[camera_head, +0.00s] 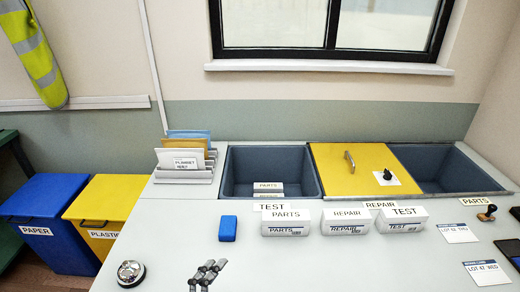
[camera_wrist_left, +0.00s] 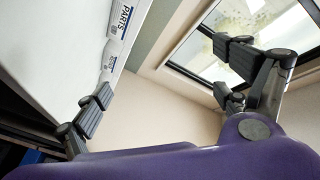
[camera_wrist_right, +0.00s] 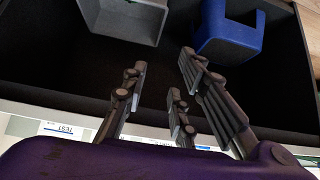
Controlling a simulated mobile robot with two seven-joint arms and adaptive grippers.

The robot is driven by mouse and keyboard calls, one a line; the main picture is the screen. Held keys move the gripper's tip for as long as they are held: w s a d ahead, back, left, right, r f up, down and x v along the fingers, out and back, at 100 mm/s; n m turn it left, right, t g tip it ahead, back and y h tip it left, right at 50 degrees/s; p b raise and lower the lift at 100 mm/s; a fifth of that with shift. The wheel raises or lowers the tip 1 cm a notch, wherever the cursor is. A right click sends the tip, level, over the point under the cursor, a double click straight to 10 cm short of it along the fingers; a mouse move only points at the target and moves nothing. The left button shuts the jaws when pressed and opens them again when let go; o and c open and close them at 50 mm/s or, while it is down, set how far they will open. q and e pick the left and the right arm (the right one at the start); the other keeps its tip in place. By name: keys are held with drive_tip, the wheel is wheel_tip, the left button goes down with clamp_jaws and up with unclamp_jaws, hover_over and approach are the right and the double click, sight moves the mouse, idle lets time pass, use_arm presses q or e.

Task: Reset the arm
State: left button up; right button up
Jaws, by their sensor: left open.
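My left gripper (camera_head: 207,272) shows at the bottom of the head view, low over the front of the grey bench. In the left wrist view my left gripper (camera_wrist_left: 165,80) has its dark fingers spread wide with nothing between them. My right gripper (camera_wrist_right: 162,85) is out of the head view. In the right wrist view its fingers are partly apart and empty, in front of a dark open space.
White boxes (camera_head: 286,222) labelled PARTS, REPAIR and TEST stand mid-bench. A blue block (camera_head: 228,228) lies left of them. A silver bell (camera_head: 131,273) sits front left. Grey bins and a yellow lid (camera_head: 345,170) are behind. A blue holder (camera_wrist_right: 232,38) shows beyond my right fingers.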

use_arm(q)
drive_tip(key=s+a+f+n+g+y, duration=0.3)
drive_tip(key=s+a+f+n, duration=0.3)
drive_tip(key=s+f, duration=0.3)
drive_tip(key=s+a+f+n+g+y+p, duration=0.1)
drive_tip(key=s+a+f+n+g+y, duration=0.3)
drive_tip(key=s+f+n, duration=0.4)
drive_tip(key=s+a+f+y, duration=0.1)
drive_tip(key=s+a, duration=0.1)
drive_tip(key=s, duration=0.1)
drive_tip(key=shift+s+a, duration=0.2)
drive_tip(key=shift+a, duration=0.2)
